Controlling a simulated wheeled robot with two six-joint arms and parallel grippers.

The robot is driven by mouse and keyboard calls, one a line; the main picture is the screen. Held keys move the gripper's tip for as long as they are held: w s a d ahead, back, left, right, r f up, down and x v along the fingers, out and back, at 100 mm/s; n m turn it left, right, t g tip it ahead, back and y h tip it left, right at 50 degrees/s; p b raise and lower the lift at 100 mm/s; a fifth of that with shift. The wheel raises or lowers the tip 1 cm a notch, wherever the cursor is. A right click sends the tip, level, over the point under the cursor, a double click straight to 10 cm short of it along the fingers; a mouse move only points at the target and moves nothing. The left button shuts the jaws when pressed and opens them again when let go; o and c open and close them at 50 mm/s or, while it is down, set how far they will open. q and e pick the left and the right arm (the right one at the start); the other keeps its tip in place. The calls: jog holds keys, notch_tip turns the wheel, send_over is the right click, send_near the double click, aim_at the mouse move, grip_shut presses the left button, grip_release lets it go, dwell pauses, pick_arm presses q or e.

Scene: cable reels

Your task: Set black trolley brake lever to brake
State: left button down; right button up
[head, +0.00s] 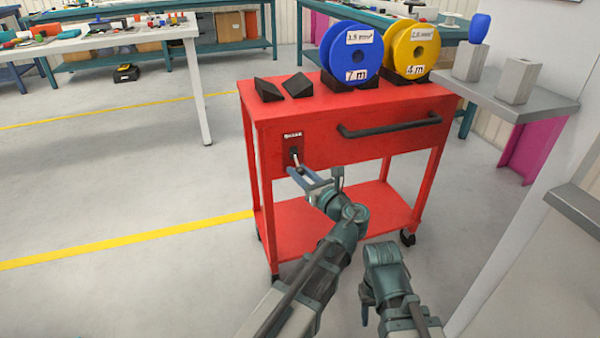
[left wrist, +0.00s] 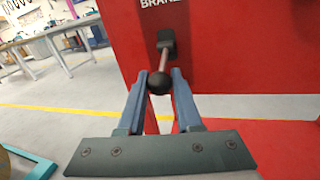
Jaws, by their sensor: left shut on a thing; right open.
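The brake lever (head: 296,158) is on the front left of the red trolley (head: 290,127), below a small BRAKE label (head: 292,135). In the left wrist view it has a black ball knob (left wrist: 158,83) on a thin stem, coming out of a dark slot plate (left wrist: 167,42). My left gripper (head: 297,169) is at the lever, its two blue fingers (left wrist: 159,90) closed on either side of the knob. My right gripper (head: 367,300) hangs low in front of the trolley, away from the lever; it is open and its fingertips are hard to make out.
The trolley top carries a blue reel (head: 350,52), a yellow reel (head: 412,50) and two black wedges (head: 284,87). A black handle (head: 390,126) crosses its front. A grey shelf (head: 500,97) stands close on the right. The floor (head: 130,190) to the left is clear.

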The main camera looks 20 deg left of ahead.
aim_at(301, 169)
dwell(0.8)
pick_arm(q)
jog(key=r+g+h+p, duration=0.1)
jog(key=p, duration=0.4)
jog(key=r+g+h+p, duration=0.1)
jog(key=r+p, duration=0.1)
jog(key=p, duration=0.3)
jog(key=shift+s+d+r+m+g+h, duration=0.1)
jog(key=shift+s+d+m+g+h, duration=0.1)
jog(key=shift+m+g+h, duration=0.15)
jog(key=g+h+p, duration=0.1)
jog(key=p, duration=0.2)
jog(key=r+g+h+p, duration=0.1)
jog(key=p, duration=0.2)
jog(key=m+g+h+p, duration=0.1)
jog(key=p, duration=0.2)
jog(key=shift+w+r+g+p, duration=0.1)
jog(key=shift+r+g+p, duration=0.15)
jog(key=shift+r+p, duration=0.15)
jog(key=shift+a+r+g+h+p, duration=0.15)
jog(key=shift+g+h+p, duration=0.35)
jog(key=shift+p, duration=0.4)
jog(key=c, duration=0.6)
grip_release()
